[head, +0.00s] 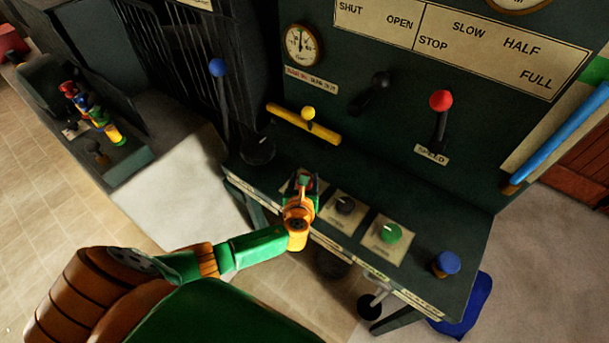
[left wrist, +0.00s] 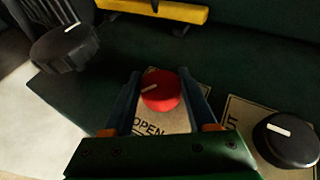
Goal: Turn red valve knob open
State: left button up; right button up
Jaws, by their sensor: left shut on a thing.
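The red valve knob (left wrist: 162,92) sits on a pale plate (left wrist: 176,124) on the sloping green console. The word OPEN shows on the plate below the knob in the left wrist view. A short white mark on the knob lies toward its left side. My left gripper (head: 304,180) reaches the console from the left and is shut on the red knob, with one blue finger on each side of it. In the head view the gripper mostly hides the knob. My right gripper is not in view.
A black knob (head: 345,205) and a green knob (head: 389,232) stand right of the gripper. A blue knob (head: 447,263) is farther right. A large black knob (head: 258,149) with a blue-tipped lever (head: 218,69) near it is left. A yellow bar (head: 303,124) lies behind.

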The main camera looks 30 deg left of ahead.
pick_arm(q)
jog(key=shift+d+f+n+g+y+b, duration=0.1)
jog(key=shift+n+g+y+b, duration=0.35)
jog(key=shift+n+y, duration=0.5)
jog(key=shift+f+n+g+y+b, duration=0.1)
jog(key=shift+n+g+y+b, duration=0.5)
jog(key=shift+n+y, duration=0.25)
jog(key=n+g+y+b, duration=0.2)
jog(key=shift+n+g, duration=0.25)
jog(key=shift+n, duration=0.05)
jog(key=shift+n+g+y+b, duration=0.5)
jog(key=shift+n+b, duration=0.1)
jog(key=shift+b, duration=0.15)
jog(key=shift+r, duration=0.2)
jog(key=o, duration=1.4)
jog(key=shift+c, duration=0.2)
